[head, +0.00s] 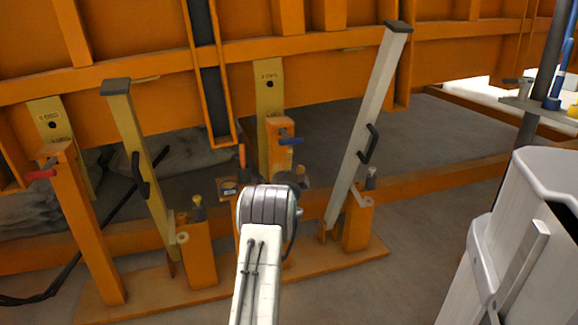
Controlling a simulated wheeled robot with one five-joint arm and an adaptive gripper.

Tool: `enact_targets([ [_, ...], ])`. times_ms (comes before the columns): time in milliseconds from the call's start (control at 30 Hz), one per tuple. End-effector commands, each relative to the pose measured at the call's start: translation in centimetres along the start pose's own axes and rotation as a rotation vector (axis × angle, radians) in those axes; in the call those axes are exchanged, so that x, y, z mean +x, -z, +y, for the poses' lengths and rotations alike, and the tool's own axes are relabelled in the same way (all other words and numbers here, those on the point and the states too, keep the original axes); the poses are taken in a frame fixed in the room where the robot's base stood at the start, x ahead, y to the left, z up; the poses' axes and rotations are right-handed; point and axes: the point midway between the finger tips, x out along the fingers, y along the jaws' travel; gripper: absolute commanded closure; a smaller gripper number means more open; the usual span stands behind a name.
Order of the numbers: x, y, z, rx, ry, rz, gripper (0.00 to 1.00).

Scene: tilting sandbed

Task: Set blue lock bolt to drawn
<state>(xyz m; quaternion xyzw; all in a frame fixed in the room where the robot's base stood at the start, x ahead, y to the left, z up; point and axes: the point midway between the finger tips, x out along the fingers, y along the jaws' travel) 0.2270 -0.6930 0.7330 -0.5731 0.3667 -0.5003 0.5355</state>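The blue lock bolt (291,141) shows as a small blue handle at the upper part of an orange post (277,158), right of centre. Its handle sticks out to the right, roughly level. Whether the bolt is drawn or engaged is too small to tell. My arm comes up from the bottom centre and ends in a grey rounded joint just below this post. Dark parts just beyond the joint may be my gripper (293,179), below the blue handle and apart from it in the picture. Its fingers cannot be made out, and nothing held can be seen.
A red handle (40,174) sits on the left orange post (80,225). A yellowish prop (140,160) and a pale prop (366,125) with black handles lean either side of my arm. The orange bed frame (330,85) spans above. Open floor (440,240) lies at right.

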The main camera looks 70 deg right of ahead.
Motion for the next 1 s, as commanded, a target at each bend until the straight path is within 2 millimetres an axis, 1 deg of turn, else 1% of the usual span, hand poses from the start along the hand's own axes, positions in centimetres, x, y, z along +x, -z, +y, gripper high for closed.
enact_targets([
  [100, -0.49, 0.00, 0.04, 0.000, -0.002, 0.000, 0.40],
  [300, -0.79, 0.00, 0.00, 0.000, 0.000, 0.000, 0.40],
  [1000, -0.77, -0.04, -0.02, 0.000, -0.001, -0.001, 0.40],
])
